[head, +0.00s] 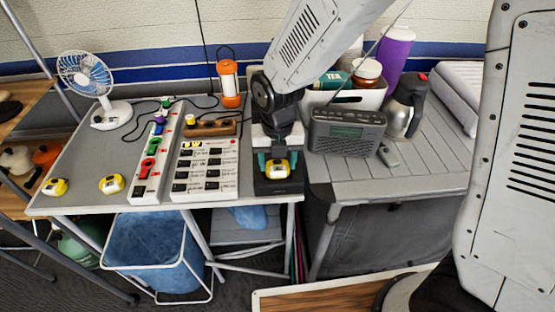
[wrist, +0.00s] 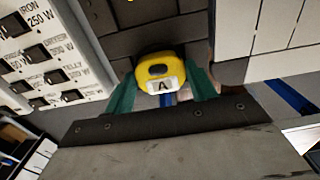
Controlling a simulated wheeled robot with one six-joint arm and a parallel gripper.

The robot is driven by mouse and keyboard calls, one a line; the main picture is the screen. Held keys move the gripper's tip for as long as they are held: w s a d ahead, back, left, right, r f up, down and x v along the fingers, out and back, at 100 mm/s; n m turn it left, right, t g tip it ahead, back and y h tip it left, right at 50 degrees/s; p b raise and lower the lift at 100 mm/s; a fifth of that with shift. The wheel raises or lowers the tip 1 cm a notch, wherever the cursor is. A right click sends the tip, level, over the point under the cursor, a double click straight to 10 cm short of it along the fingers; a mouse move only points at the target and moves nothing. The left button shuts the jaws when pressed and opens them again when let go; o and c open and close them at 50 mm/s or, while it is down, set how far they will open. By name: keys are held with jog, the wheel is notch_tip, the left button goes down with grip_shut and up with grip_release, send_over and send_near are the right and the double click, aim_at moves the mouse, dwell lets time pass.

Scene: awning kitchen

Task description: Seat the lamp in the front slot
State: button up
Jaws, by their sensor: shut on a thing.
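A yellow lamp (head: 277,169) with a white face is between the green fingertips of my gripper (head: 276,164), which is shut on it. In the wrist view the lamp (wrist: 160,72) shows a dark oval and a white label with the letter A. A dark, block-like stand (head: 275,187) is under and behind the lamp near the table's front edge. Its dark, panelled surface (wrist: 135,45) shows behind the lamp in the wrist view. My wrist hides most of the stand, and I cannot tell the front slot apart or whether the lamp touches it.
Two more yellow lamps (head: 55,187) (head: 112,184) lie at the table's left. A white labelled board (head: 205,168) and a power strip (head: 158,150) with plugs lie left of my gripper. A radio (head: 346,131) stands close on the right, with a steel flask (head: 405,108) beyond.

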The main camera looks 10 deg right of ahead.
jog(key=shift+f, duration=0.15)
jog(key=o, duration=1.2)
jog(key=shift+r, duration=3.5)
